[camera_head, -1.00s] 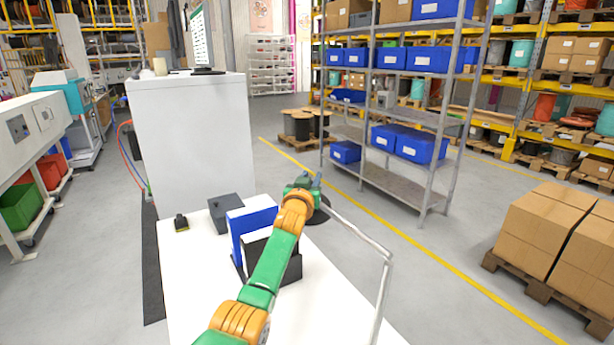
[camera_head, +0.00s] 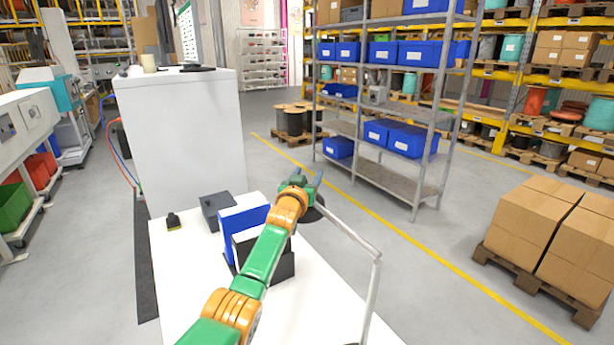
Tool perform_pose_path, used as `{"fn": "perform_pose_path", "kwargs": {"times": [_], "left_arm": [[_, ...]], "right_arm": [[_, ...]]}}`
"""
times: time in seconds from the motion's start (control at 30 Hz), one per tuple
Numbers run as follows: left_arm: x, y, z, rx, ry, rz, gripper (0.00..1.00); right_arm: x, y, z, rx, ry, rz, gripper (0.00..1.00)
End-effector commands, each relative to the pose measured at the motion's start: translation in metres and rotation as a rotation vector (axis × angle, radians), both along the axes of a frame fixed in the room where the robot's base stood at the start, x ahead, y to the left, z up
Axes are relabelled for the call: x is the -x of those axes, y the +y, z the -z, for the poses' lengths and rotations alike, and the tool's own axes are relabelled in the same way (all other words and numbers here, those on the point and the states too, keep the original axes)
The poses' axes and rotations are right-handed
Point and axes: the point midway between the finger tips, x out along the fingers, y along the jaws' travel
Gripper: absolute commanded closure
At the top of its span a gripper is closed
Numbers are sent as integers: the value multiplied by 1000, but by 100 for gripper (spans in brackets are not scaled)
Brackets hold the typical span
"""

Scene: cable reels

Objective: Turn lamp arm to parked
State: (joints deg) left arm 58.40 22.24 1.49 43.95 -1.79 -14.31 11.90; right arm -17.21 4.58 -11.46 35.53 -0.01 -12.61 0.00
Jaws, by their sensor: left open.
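A grey bent tube (camera_head: 349,234), which looks like the lamp arm, rises at the right side of the white table. It runs from an upright part up to a corner, then back to a dark round disc (camera_head: 313,214) that may be the lamp head. My left gripper (camera_head: 307,177) is open and empty, with its two grey fingers pointing up and away. In the picture it overlaps the disc end of the tube; I cannot tell whether it touches. My green and orange left arm hides part of the table. No parked mark is recognisable. My right gripper is not in view.
On the white table (camera_head: 315,313) stand a blue panel (camera_head: 243,219), a black box (camera_head: 283,268), a grey box (camera_head: 216,211) and a small black item (camera_head: 173,221). A white cabinet (camera_head: 180,140) stands behind. Shelving (camera_head: 405,185) and cartons (camera_head: 530,220) are right, beyond open floor.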

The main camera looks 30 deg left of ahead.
Motion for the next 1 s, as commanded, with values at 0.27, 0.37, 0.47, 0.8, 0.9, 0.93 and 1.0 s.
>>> {"fn": "perform_pose_path", "kwargs": {"times": [0.27,0.37,0.47,0.8,0.9,0.93,1.0], "left_arm": [[6,-3,2,-2,2,1,39],[15,-6,2,-2,2,1,39],[26,-11,3,-2,2,1,39],[59,-24,3,-1,1,1,39],[63,-25,2,0,2,1,39],[64,-25,2,0,2,1,39],[64,-25,2,0,3,1,39]], "right_arm": [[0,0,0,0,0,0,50],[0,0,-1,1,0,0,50],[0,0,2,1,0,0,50],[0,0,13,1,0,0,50],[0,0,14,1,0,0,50],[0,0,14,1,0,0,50],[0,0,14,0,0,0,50]]}}
